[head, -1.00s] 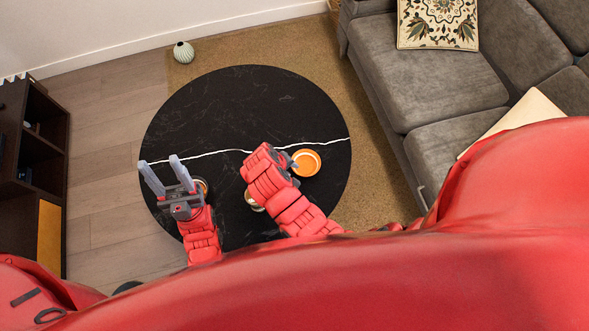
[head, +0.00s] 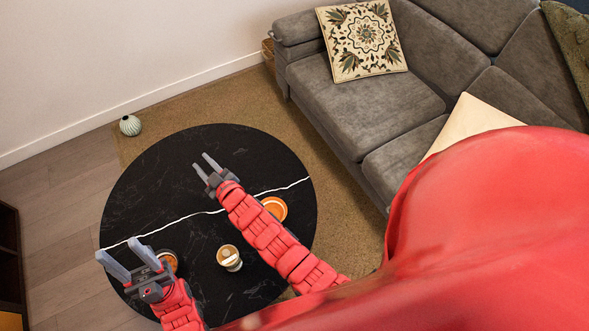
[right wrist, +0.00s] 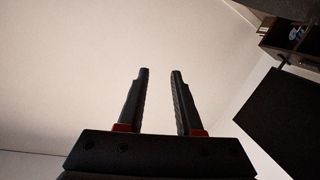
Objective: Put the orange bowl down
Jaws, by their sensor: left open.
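The orange bowl (head: 277,208) rests on the round black table (head: 140,190), near its right side in the head view. My right forearm crosses in front of it and hides part of it. My right gripper (head: 208,164) is open, beyond the bowl and up-left of it over the table. In the right wrist view its two fingers (right wrist: 160,85) are apart with nothing between them. My left gripper (head: 127,262) is open and empty over the table's lower left edge, well apart from the bowl.
A round item with orange in it (head: 169,260) sits beside my left gripper, partly hidden. A small cup or jar (head: 229,257) stands between my arms. A grey sofa (head: 365,105) borders the table's right side. A ribbed vase (head: 130,125) stands on the floor. The upper tabletop is clear.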

